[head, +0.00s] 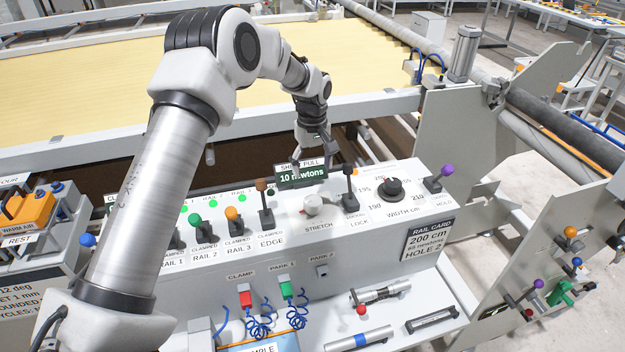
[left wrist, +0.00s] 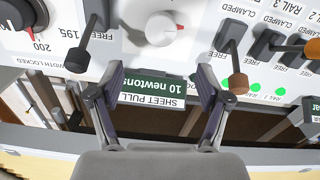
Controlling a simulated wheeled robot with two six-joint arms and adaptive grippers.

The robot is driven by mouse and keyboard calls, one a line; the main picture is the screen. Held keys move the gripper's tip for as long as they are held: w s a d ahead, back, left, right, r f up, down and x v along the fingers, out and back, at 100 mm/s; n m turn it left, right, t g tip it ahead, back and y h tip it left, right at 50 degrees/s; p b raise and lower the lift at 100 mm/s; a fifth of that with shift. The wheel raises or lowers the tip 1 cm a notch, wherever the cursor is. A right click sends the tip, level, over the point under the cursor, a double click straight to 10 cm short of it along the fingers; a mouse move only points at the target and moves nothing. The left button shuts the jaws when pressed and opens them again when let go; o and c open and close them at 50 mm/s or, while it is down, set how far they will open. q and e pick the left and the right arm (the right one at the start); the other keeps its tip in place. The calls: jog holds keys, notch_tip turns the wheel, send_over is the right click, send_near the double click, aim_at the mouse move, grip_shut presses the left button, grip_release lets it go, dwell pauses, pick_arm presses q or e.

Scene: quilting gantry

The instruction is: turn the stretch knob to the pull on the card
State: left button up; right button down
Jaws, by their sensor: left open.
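The stretch knob (head: 313,204) is a white-grey round knob on the console's sloping face, above the word STRETCH. It also shows in the left wrist view (left wrist: 161,28) with a red mark at its right side. The sheet pull display (head: 301,177) reads 10 newtons. The rail card (head: 430,240) on the console front reads 200 cm, what looks like 65 newtons, and HOLE 2. My left gripper (head: 312,158) is open and empty behind the display. In the left wrist view its fingers (left wrist: 150,82) stand either side of the display, apart from the knob. My right gripper is not in view.
A black lever marked LOCK (head: 349,187) stands right of the knob, and the brown-topped EDGE lever (head: 264,205) stands left. The black width knob (head: 391,188) is farther right. Tools lie on the shelf (head: 430,290) below. Yellow sheet (head: 90,90) stretches behind.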

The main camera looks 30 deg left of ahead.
aim_at(313, 200)
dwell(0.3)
pick_arm(q)
jog(key=m, duration=0.6)
jog(key=f+m, duration=0.1)
jog(key=m, duration=0.6)
jog(key=f+m+p, duration=0.1)
jog(key=m, duration=0.6)
jog(key=shift+w+d+t, duration=0.1)
jog(key=shift+w+t, duration=0.2)
jog(key=shift+w, duration=0.1)
jog(key=shift+s+d+f+m+p, duration=0.1)
jog(key=shift+s+f+m+p, duration=0.2)
jog(key=shift+f, duration=0.3)
jog(key=shift+s+f+m+p, duration=0.2)
jog(key=shift+s+f+p, duration=0.05)
jog(key=shift+f, duration=0.35)
notch_tip(313, 200, down, 7)
jog(key=shift+r+p, duration=0.1)
jog(key=shift+p, duration=1.05)
jog(key=shift+f, duration=0.45)
jog(key=c, duration=1.2)
jog(key=shift+o, duration=0.2)
